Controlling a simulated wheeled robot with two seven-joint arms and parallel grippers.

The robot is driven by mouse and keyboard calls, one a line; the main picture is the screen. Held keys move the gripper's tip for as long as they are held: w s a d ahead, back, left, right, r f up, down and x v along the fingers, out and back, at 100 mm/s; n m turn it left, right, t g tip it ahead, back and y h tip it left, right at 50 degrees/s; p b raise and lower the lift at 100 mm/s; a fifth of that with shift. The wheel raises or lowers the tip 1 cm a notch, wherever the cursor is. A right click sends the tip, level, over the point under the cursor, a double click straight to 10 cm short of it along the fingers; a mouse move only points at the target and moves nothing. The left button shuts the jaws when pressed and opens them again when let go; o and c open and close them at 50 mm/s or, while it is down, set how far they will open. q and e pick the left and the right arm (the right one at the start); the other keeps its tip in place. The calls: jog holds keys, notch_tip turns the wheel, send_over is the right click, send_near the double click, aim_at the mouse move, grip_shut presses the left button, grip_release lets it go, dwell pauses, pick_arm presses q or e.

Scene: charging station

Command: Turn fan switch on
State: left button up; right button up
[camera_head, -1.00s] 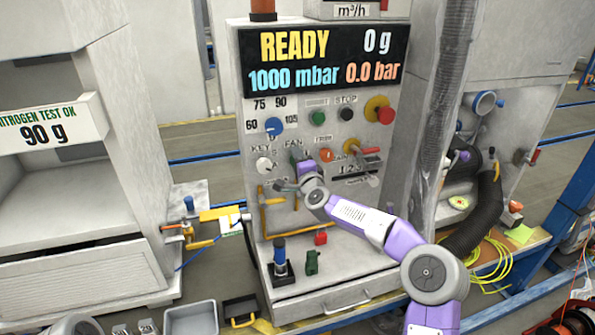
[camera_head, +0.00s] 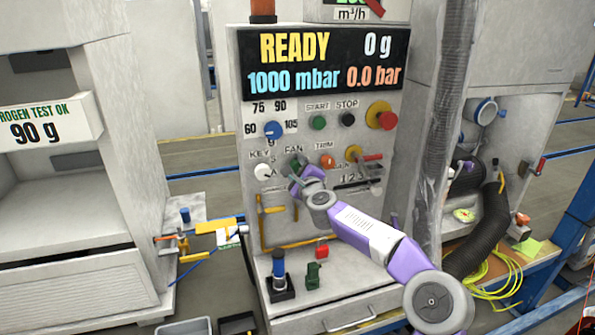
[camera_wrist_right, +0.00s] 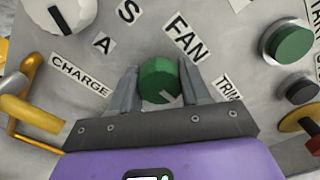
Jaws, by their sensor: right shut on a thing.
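The fan switch is a round green knob (camera_wrist_right: 160,80) with a pale pointer mark, just below the FAN label (camera_wrist_right: 186,38) in the right wrist view. My right gripper (camera_wrist_right: 160,88) has one grey finger on each side of the knob and is shut on it. In the head view the right gripper (camera_head: 300,172) is at the panel under the FAN label, mostly covering the knob. The knob's pointer points to the lower right in the wrist view. My left gripper is not in view.
The panel (camera_head: 250,110) also carries a blue dial (camera_head: 272,131), a white key knob (camera_head: 265,171), green start (camera_head: 318,122) and black stop (camera_head: 348,119) buttons, a red-yellow emergency button (camera_head: 382,117) and an orange trim knob (camera_head: 327,161). A display (camera_head: 325,62) reads READY.

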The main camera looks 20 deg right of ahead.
dwell(0.4)
jog(key=o, duration=1)
jog(key=shift+o, duration=0.2)
jog(key=s, duration=0.7)
jog(key=shift+s+d, duration=0.15)
jog(key=shift+s, duration=0.15)
